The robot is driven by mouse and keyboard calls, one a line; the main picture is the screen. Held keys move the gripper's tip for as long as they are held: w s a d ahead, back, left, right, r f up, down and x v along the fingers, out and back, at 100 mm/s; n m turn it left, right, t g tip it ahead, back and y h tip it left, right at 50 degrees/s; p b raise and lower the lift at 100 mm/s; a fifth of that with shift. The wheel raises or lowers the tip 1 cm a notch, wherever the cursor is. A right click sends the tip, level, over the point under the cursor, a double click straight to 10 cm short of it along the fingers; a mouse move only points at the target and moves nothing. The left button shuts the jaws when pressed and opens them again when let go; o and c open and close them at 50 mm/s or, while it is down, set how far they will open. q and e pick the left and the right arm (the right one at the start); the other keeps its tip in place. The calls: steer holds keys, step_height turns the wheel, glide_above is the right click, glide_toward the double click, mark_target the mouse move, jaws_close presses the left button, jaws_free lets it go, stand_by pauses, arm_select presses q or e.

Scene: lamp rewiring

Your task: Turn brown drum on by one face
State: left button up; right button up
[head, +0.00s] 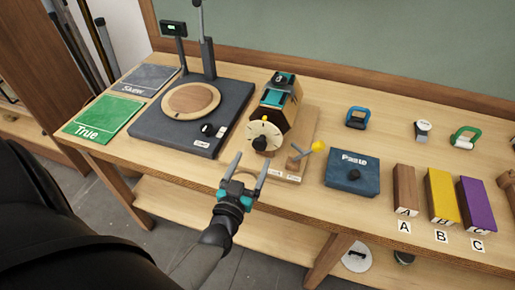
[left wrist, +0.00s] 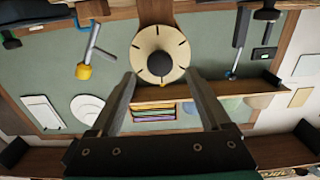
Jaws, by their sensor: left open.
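The brown drum (head: 291,115) is a faceted wooden body with teal parts on top, standing on a wooden base behind the table's front edge. Its front carries a cream dial (head: 256,131) with dark tick marks and a black centre knob (head: 260,143). A lever with a yellow ball (head: 319,146) stands at its right. My left gripper (head: 252,162) is open and empty in front of the dial, apart from it. In the left wrist view, the dial (left wrist: 150,43) and knob (left wrist: 161,64) appear between and beyond the open fingers. My right gripper is not in view.
A dark stand with a round wooden disc (head: 190,99) is left of the drum, beside green (head: 103,118) and grey mats. A blue Paste box (head: 352,176) and brown, yellow (head: 441,194) and purple blocks stand at the right. Blue and green clamps lie behind.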

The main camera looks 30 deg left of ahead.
mark_target(258, 147)
arm_select(q)
steer(key=shift+x, duration=2.7)
jaws_close()
